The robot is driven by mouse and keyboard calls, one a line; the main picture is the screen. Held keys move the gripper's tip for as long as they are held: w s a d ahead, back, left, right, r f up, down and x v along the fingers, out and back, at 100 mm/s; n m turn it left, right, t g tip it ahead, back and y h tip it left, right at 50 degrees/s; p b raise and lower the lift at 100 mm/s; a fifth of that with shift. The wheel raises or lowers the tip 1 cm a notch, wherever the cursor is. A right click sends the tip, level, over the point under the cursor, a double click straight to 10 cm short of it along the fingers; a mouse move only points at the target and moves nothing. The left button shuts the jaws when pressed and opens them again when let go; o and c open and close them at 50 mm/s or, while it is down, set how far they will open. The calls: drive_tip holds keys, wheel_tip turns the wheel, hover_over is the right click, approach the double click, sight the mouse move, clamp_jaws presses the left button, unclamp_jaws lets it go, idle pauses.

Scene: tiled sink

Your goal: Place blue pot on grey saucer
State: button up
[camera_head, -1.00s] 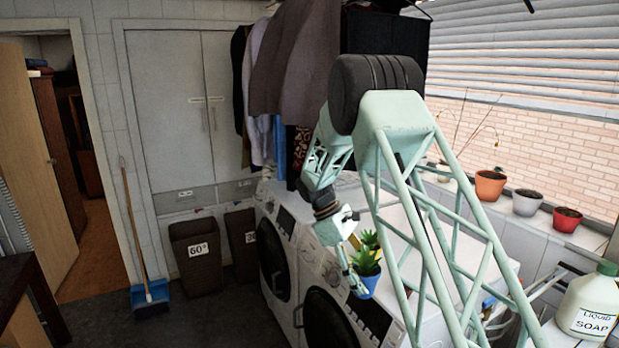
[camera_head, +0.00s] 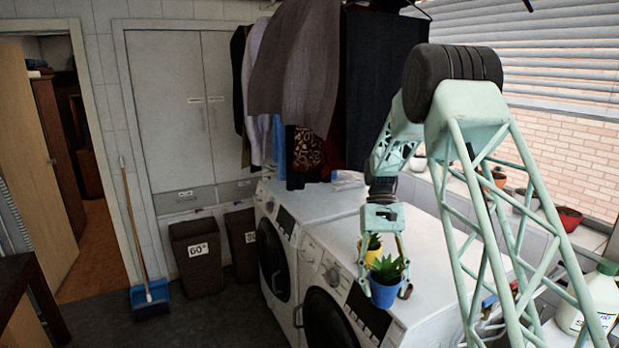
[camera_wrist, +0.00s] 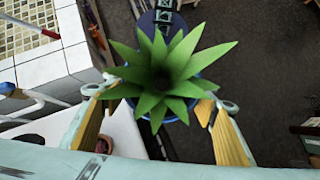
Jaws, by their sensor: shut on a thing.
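The blue pot (camera_head: 384,293) holds a green spiky plant and is upright, held in the air in front of the washing machines. My gripper (camera_head: 384,288) is shut on it, with a finger on either side. In the wrist view the plant's leaves (camera_wrist: 163,75) hide most of the pot, and only bits of its blue rim show between the fingers of my gripper (camera_wrist: 160,110). I cannot make out a grey saucer in either view; the arm hides part of the machine top.
Several pots, including a red one (camera_head: 569,219), line the windowsill. A soap bottle (camera_head: 594,300) stands at right. Clothes hang above the machines.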

drive_tip(key=shift+w+a+f+b, duration=0.1)
drive_tip(key=shift+a+f+b, duration=0.1)
drive_tip(key=shift+f+b, duration=0.5)
drive_tip(key=shift+d+f+b, duration=0.1)
drive_tip(key=shift+f+b, duration=0.4)
drive_tip(key=shift+f, duration=0.3)
wheel_tip(320, 180, down, 8)
drive_tip(key=b, duration=0.8)
drive_tip(key=shift+f, duration=0.15)
drive_tip(key=shift+s, duration=0.2)
